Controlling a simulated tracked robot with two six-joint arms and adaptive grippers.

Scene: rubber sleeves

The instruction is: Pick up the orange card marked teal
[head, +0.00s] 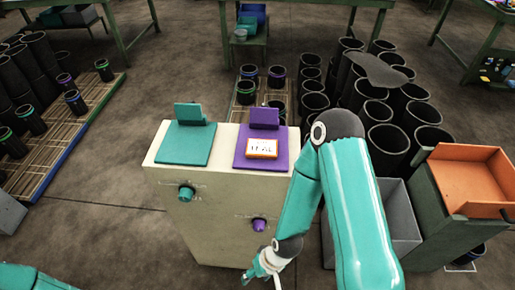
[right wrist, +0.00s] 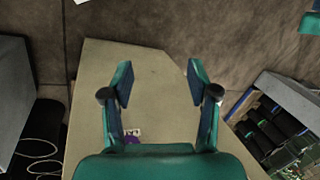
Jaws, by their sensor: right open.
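An orange-edged card (head: 262,148) with a white face and dark lettering lies on the purple pad (head: 240,160) on top of the pale cabinet (head: 205,225). The lettering is too small to read surely. My right gripper (head: 262,268) is low in front of the cabinet, well below the card and apart from it. In the right wrist view my right gripper (right wrist: 160,72) has its two fingers spread with nothing between them. The cabinet's pale surface (right wrist: 150,65) lies beyond them; the card does not show there. My left gripper is not in view.
A teal pad (head: 182,150) with an upright plate is left of the purple one. A teal knob (head: 187,193) and a purple knob (head: 259,225) stick out of the cabinet front. Black sleeves (head: 385,145) crowd the right; an orange tray (head: 470,178) stands far right.

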